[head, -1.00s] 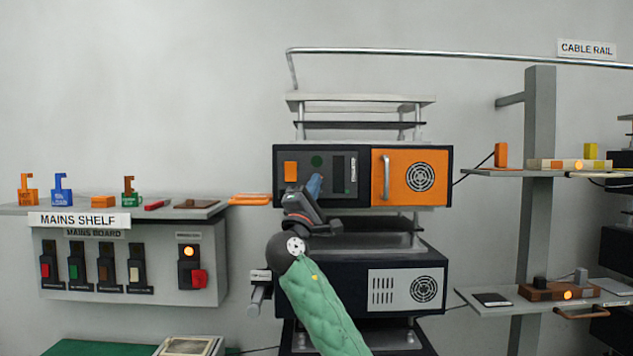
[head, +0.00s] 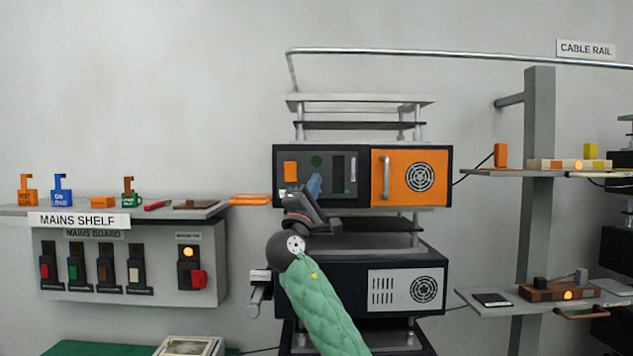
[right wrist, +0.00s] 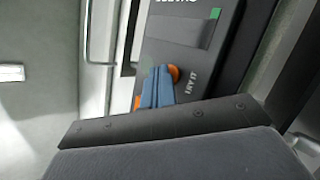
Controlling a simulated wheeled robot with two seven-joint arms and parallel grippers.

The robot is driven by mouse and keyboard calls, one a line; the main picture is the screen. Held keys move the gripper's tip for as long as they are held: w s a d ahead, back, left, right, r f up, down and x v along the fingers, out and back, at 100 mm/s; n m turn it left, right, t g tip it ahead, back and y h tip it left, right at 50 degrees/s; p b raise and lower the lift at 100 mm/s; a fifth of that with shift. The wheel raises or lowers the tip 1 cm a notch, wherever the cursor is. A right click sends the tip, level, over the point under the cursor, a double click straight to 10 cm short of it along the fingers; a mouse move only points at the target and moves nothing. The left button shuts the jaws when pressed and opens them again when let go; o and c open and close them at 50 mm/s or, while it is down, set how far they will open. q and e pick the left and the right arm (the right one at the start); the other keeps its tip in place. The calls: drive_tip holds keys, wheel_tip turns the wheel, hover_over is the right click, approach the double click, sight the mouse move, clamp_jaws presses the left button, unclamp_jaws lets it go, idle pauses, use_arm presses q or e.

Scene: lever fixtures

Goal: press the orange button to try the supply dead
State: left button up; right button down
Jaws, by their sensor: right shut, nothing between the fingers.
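An orange round button (right wrist: 174,73) shows in the right wrist view on a dark panel, beside white lettering, partly hidden by my fingers. My right gripper (right wrist: 157,88) is shut and empty, its blue fingertips together right at the button. I cannot tell whether they touch it. In the head view, my right gripper (head: 314,184) is in front of the lower part of the dark control panel (head: 327,187), and the button is hidden there. An orange rectangle (head: 290,171) and a dark green disc (head: 316,161) are on the same panel. My left gripper is not in view.
Right of the panel is an orange door (head: 410,188) with an upright handle (head: 386,177). A lower dark unit (head: 350,270) stands beneath. The mains board (head: 130,285) with several switches is at left. A shelf post (head: 538,230) stands at right.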

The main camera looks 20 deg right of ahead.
drive_tip(key=shift+s, duration=0.15)
drive_tip(key=shift+s+a, duration=0.25)
drive_tip(key=shift+s, duration=0.4)
drive_tip(key=shift+s+a, duration=0.25)
drive_tip(key=shift+s, duration=0.55)
drive_tip(key=shift+s+a, duration=0.2)
drive_tip(key=shift+s, duration=0.6)
drive_tip(key=shift+s+a, duration=0.25)
drive_tip(key=shift+s, duration=0.55)
drive_tip(key=shift+f, duration=0.1)
